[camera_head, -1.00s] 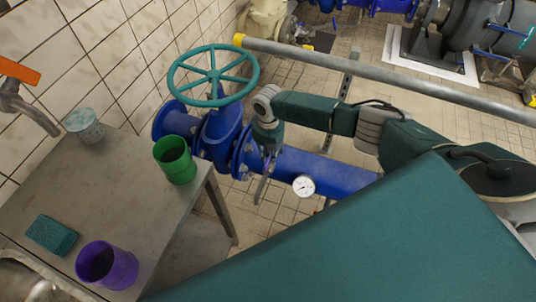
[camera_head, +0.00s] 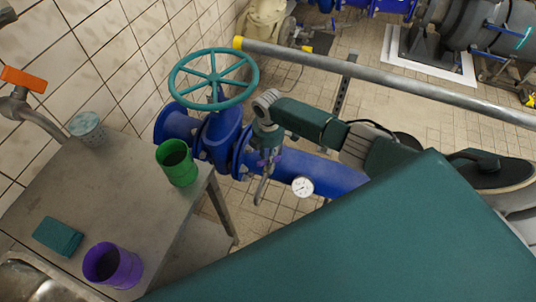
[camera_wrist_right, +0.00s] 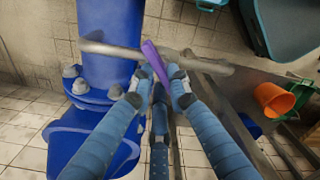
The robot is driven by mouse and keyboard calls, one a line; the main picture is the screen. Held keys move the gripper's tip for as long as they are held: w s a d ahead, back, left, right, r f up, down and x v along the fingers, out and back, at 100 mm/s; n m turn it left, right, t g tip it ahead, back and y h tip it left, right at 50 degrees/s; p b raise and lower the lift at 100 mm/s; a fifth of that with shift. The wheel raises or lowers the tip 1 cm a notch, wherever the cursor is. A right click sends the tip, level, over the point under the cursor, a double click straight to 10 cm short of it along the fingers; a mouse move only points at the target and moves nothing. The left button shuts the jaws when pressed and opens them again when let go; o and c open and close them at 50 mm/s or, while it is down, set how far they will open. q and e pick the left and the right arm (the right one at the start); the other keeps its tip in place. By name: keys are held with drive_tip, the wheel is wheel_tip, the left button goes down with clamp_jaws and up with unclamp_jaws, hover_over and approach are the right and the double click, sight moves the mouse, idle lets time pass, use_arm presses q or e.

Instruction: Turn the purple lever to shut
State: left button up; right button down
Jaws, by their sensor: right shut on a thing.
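The purple lever (camera_wrist_right: 153,58) shows in the right wrist view as a slim bar running down between my fingers. In the head view, my right gripper (camera_head: 263,178) hangs beside the blue pipe (camera_head: 318,172), just right of the flanges. Only a small bit of purple shows there; the gripper hides most of the lever. The lever's exact angle to the pipe is hard to tell. My left gripper is not in view.
A teal handwheel (camera_head: 213,77) rises left of my right wrist. A gauge (camera_head: 302,187) sits on the pipe. A grey rail (camera_head: 390,79) crosses behind my arm. A metal table (camera_head: 110,190) at left holds a green cup (camera_head: 176,163) and a purple cup (camera_head: 112,265).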

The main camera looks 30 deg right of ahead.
drive_tip(key=m+p, duration=0.1)
drive_tip(key=m, duration=0.3)
drive_tip(key=shift+d+r+m, duration=0.1)
drive_tip(key=shift+d+m, duration=0.05)
drive_tip(key=shift+m, duration=0.15)
drive_tip(key=shift+m+p, duration=0.75)
drive_tip(key=shift+m, duration=0.85)
drive_tip(key=c, duration=1.7)
unclamp_jaws()
drive_tip(key=shift+o, duration=0.2)
drive_tip(key=shift+r, duration=0.1)
wheel_tip(320, 180, up, 12)
drive_tip(key=shift+f, duration=0.2)
